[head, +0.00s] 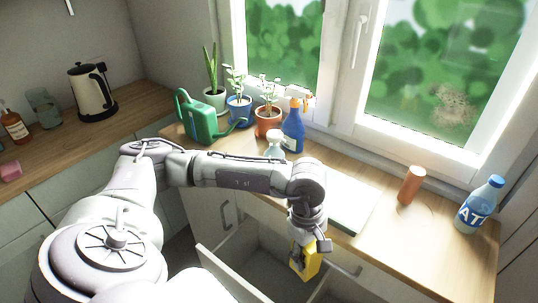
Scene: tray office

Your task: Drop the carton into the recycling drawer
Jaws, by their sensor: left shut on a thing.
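My left gripper (300,262) is shut on a yellow carton (312,260) in the head view. The gripper hides part of the carton. It holds the carton in front of the counter edge, over an open drawer (222,272). The drawer's left wall and inner back show, while its front is cut off by the bottom of the view. How high the carton is above the drawer floor is hard to tell. My right gripper is not in view.
On the wooden counter (385,235) stand a green watering can (197,118), potted plants, a blue spray bottle (293,130), an orange cylinder (411,185) and a blue-labelled bottle (478,205). A flat pale board (350,205) lies behind my gripper. A kettle (91,92) stands at the left.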

